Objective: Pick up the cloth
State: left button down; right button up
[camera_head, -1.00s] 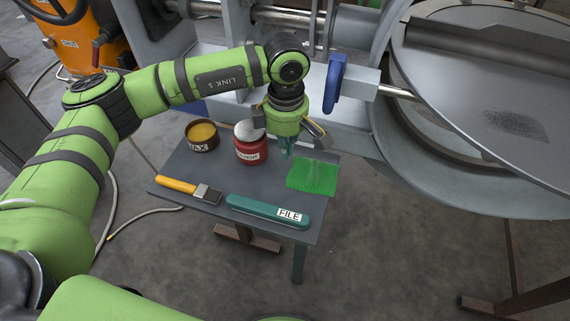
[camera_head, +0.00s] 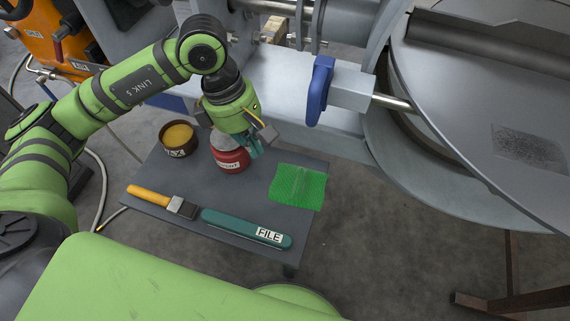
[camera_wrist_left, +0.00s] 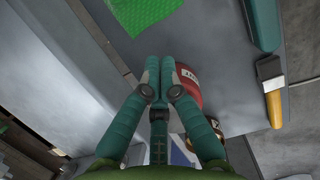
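The green cloth (camera_head: 297,187) lies on the right end of the small grey table. It also shows at the top of the left wrist view (camera_wrist_left: 142,14). My left gripper (camera_head: 256,152) is above the table, behind and left of the cloth and apart from it, next to the red tin. In the left wrist view its two teal fingers (camera_wrist_left: 160,68) are close together at the tips, with nothing seen between them. My right gripper is not in view.
The red tin (camera_head: 229,158) and the wax tin (camera_head: 178,139) stand at the back of the table (camera_head: 221,193). A brush (camera_head: 163,201) and a teal file (camera_head: 245,228) lie along the front. A large machine with a blue part (camera_head: 320,90) stands behind.

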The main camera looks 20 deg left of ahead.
aim_at(299, 184)
pick_arm(q)
jog(key=x, duration=0.3)
jog(key=shift+s+d+f+p, duration=0.1)
jog(key=shift+s+f+p, duration=0.1)
jog(key=shift+f+p, duration=0.15)
jog(key=shift+x, duration=1.85)
jog(key=d+p, duration=0.2)
jog(key=d, duration=0.1)
jog(key=shift+d+f, duration=0.1)
jog(key=shift+f, duration=0.1)
jog(key=shift+d, duration=0.3)
jog(key=shift+d+f, duration=0.1)
jog(key=shift+d, duration=0.05)
jog(key=d+b, duration=0.1)
jog(key=d, duration=0.2)
jog(key=shift+s+d+f, duration=0.15)
jog(key=shift+d, duration=0.2)
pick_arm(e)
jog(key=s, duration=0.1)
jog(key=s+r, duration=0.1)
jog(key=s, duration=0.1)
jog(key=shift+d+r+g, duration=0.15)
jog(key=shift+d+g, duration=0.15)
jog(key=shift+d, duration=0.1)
pick_arm(q)
jog(key=shift+a, duration=0.15)
